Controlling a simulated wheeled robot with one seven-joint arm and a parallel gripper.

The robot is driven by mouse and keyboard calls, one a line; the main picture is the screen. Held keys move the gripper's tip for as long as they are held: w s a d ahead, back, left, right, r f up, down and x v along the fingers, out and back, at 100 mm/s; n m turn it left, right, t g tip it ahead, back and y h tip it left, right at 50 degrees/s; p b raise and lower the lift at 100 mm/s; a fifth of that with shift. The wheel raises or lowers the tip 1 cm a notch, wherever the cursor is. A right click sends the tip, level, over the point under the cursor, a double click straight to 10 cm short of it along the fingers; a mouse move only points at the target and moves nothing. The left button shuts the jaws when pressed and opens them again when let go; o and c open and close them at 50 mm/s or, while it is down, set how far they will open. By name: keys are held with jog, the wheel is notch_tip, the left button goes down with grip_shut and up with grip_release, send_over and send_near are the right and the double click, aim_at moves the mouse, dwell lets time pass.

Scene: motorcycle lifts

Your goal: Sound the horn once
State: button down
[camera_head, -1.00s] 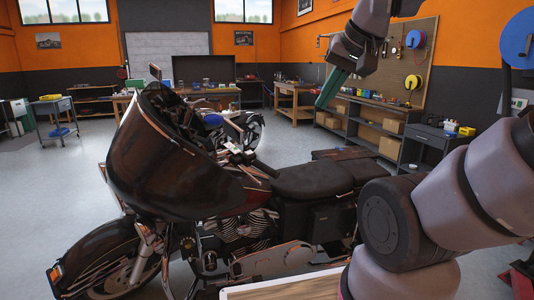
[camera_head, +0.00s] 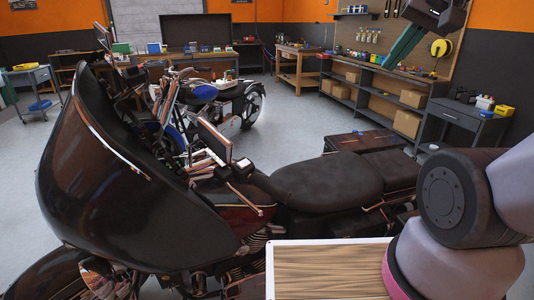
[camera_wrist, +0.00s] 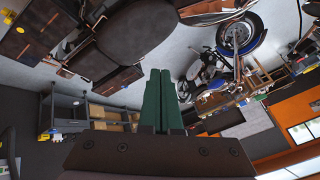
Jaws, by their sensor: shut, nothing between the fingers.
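A dark motorcycle (camera_head: 330,188) with a big front fairing (camera_head: 120,185) stands side-on in the head view, its front to the left. Its near handlebar grip (camera_head: 236,170) and a mirror (camera_head: 214,139) show behind the fairing. I cannot make out a horn button; the controls are too small or hidden. My gripper (camera_head: 396,57) is high at the upper right, well apart from the handlebar. Its green fingers (camera_wrist: 161,98) are together and empty in the wrist view, where the motorcycle's seat (camera_wrist: 128,40) shows beyond them, upside down.
A blue motorcycle (camera_head: 205,95) stands behind the dark one. Workbenches (camera_head: 300,66) and shelves with boxes (camera_head: 408,122) line the back and right. A wood-topped surface (camera_head: 330,272) is close in front. Grey floor (camera_head: 290,130) is clear between the motorcycles and the shelves.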

jog(key=shift+w+d, duration=0.3)
jog(key=shift+w, duration=0.1)
jog(key=w+a+f+m+g+y, duration=0.9)
jog(key=w+a+f+g, duration=0.1)
jog(key=w+a+f, duration=0.5)
jog(key=w+a+f+m+t+y, duration=0.1)
jog(key=w+a+f+m+y, duration=0.1)
jog(key=f, duration=0.6)
jog(key=w+a+f+m+t+y, duration=0.1)
jog(key=w+a+f+m+y, duration=0.1)
jog(key=w+f+m+y, duration=0.3)
notch_tip(320, 180, down, 4)
jog(key=w+m, duration=0.1)
jog(key=m, duration=0.3)
jog(key=shift+w+a+f+m, duration=0.15)
jog(key=shift+a+m, duration=0.15)
jog(key=shift+a, duration=0.1)
jog(key=s+a+f, duration=0.1)
jog(key=s+a, duration=0.5)
jog(key=shift+s, duration=0.2)
